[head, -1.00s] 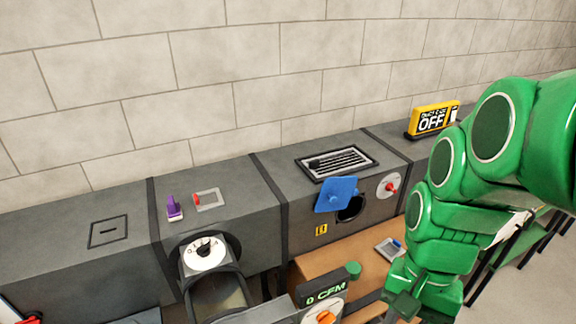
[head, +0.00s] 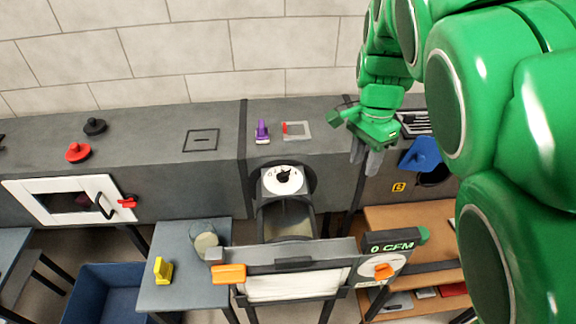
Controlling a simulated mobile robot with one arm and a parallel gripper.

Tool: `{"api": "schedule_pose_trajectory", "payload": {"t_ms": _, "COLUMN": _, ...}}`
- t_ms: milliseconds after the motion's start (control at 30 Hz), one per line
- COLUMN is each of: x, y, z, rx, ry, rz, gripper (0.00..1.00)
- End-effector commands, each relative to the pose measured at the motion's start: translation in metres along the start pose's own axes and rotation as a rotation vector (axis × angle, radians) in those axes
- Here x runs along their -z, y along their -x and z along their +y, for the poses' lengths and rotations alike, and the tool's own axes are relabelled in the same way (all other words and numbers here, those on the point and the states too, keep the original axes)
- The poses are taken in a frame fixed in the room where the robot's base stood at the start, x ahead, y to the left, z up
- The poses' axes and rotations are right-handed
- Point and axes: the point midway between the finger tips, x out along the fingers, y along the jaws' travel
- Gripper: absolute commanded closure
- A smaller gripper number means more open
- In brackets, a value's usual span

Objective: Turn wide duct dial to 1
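A round white dial (head: 284,180) with a black knob and small marks sits above the wide open duct mouth (head: 288,218) in the middle of the head view. The marks are too small to read. My green gripper (head: 366,158) hangs over the front edge of the duct, to the right of this dial and a little higher in the picture. Its grey fingers point down and touch nothing that I can see. The gap between them is not clear.
A purple-handled piece (head: 262,131) and a red-tabbed slot (head: 297,130) are on the duct top. A blue flap (head: 423,154) is right of my gripper. The CFM meter bench (head: 300,285), with an orange-knobbed dial (head: 384,271), stands in front. A small table (head: 180,290) holds a yellow piece (head: 162,270).

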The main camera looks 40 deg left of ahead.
Motion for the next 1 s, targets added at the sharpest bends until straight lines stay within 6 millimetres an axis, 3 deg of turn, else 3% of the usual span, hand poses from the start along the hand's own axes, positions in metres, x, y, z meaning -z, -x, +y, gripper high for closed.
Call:
{"api": "schedule_pose_trajectory", "payload": {"t_ms": 200, "x": -0.032, "y": -0.014, "z": -0.082, "rx": 0.023, "ry": 0.036, "rz": 0.034, "gripper": 0.62}}
{"api": "schedule_pose_trajectory", "payload": {"t_ms": 433, "x": -0.075, "y": -0.029, "z": -0.146, "rx": 0.052, "ry": 0.074, "rz": 0.048, "gripper": 0.62}}
{"api": "schedule_pose_trajectory", "payload": {"t_ms": 600, "x": -0.093, "y": -0.035, "z": -0.166, "rx": 0.062, "ry": 0.088, "rz": 0.050, "gripper": 0.62}}
{"api": "schedule_pose_trajectory", "payload": {"t_ms": 833, "x": -0.095, "y": -0.043, "z": -0.169, "rx": 0.063, "ry": 0.088, "rz": 0.049, "gripper": 0.62}}
{"api": "schedule_pose_trajectory", "payload": {"t_ms": 1000, "x": -0.093, "y": -0.062, "z": -0.168, "rx": 0.057, "ry": 0.087, "rz": 0.047, "gripper": 0.62}}
